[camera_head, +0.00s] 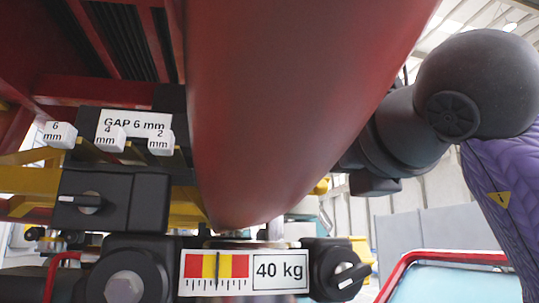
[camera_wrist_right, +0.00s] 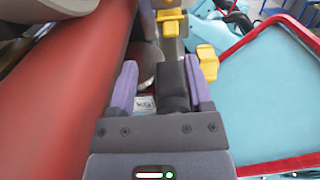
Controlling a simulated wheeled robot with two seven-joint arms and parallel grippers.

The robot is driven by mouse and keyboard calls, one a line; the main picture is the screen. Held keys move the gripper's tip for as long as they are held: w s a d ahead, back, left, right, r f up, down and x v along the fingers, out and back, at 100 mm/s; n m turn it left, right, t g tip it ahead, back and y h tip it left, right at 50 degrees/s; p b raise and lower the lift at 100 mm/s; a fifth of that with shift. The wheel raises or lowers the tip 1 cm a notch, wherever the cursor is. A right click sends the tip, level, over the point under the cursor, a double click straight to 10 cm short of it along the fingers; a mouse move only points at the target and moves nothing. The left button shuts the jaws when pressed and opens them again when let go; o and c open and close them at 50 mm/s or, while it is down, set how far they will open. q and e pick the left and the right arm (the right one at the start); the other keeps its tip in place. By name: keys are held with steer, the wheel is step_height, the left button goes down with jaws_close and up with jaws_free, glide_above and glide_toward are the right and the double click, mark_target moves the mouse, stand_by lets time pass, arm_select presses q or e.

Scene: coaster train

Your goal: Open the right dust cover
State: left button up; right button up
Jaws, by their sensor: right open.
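In the head view, a black housing (camera_head: 343,267) with a pale knob sits at the right end of the "40 kg" scale plate (camera_head: 246,272). I cannot tell whether a cover on it is open or shut. In the right wrist view, my right gripper (camera_wrist_right: 160,75) has its two purple fingers apart. A black block (camera_wrist_right: 173,85) shows between them, beside a white plate with "kg" lettering (camera_wrist_right: 146,103). I cannot tell whether the fingers touch the block. The right gripper's fingers do not show in the head view. My left gripper is not in view.
More black housings (camera_head: 125,278) and a "GAP 6 mm" sign (camera_head: 135,124) stand at left. A red rail (camera_head: 440,257) borders a pale blue surface at right.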

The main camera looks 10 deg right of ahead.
steer(key=w+p, duration=0.1)
steer(key=w, duration=0.1)
steer(key=w+d+p, duration=0.1)
steer(key=w, duration=0.1)
steer(key=w+d, duration=0.1)
steer(key=shift+w+p, duration=0.4)
steer(key=w, duration=0.1)
steer(key=w+p, duration=0.1)
steer(key=w, duration=0.1)
steer(key=shift+a, duration=0.35)
steer(key=shift+w+f+p, duration=0.2)
steer(key=shift+w+p, duration=0.2)
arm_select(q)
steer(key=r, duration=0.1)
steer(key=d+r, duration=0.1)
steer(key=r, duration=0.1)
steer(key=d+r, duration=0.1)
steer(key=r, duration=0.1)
arm_select(e)
steer(key=shift+d, duration=0.1)
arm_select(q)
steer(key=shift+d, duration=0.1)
